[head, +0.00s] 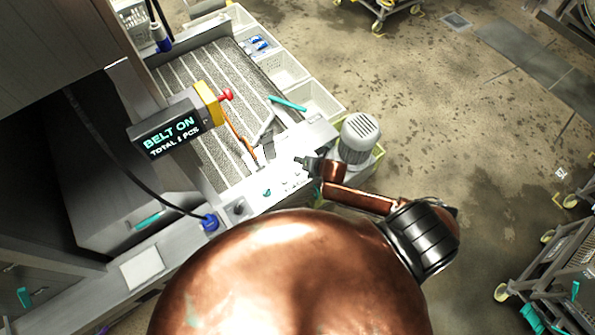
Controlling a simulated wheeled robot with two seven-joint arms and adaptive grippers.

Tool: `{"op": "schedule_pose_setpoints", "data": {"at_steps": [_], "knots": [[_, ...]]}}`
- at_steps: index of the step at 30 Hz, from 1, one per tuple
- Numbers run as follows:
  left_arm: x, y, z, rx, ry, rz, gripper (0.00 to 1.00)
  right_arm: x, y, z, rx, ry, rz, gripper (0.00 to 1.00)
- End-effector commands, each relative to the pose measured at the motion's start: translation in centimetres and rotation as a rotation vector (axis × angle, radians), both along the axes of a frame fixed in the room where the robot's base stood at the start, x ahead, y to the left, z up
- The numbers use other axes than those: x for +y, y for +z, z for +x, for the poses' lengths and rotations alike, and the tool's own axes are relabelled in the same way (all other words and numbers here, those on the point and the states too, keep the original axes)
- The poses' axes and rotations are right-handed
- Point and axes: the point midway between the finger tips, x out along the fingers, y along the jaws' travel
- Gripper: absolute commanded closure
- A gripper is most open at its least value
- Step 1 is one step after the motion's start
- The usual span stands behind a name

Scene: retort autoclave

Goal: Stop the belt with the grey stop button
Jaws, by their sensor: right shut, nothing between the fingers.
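The belt display (170,136) reads "BELT ON" with a line "TOTAL" and a piece count below. A light control panel (284,186) runs along the near end of the belt (198,110). A dark grey round knob or button (239,207) sits at its left end, and a small teal button (266,193) is to the right of it. I cannot tell for certain which is the grey stop button. My right gripper (299,161) is shut and empty over the panel's right part; whether it touches the panel is unclear. My left gripper is out of view.
A red mushroom button (226,95) on a yellow box stands beside the display. White bins (318,101) line the belt's right side. A grey motor (359,133) stands right of the panel. A blue-capped cable hangs at the left. Open floor lies to the right.

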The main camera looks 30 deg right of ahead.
Motion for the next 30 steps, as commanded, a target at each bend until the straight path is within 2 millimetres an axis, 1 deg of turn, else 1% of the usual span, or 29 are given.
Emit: {"op": "schedule_pose_setpoints", "data": {"at_steps": [8,13,17,27,30], "knots": [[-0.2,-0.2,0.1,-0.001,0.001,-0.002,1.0,0.0,-0.2,0.0,0.001,-0.003,0.002,1.0],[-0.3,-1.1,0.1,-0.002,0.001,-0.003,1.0,-0.1,-1.1,0.0,0.001,-0.004,0.003,1.0],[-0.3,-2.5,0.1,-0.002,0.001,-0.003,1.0,0.0,-2.4,-0.1,0.001,-0.005,0.004,1.0],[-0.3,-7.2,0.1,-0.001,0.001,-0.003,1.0,0.0,-6.9,-0.1,0.002,-0.006,0.005,1.0],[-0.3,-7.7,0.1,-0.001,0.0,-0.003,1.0,-0.1,-7.9,0.0,0.002,-0.005,0.002,1.0]]}}
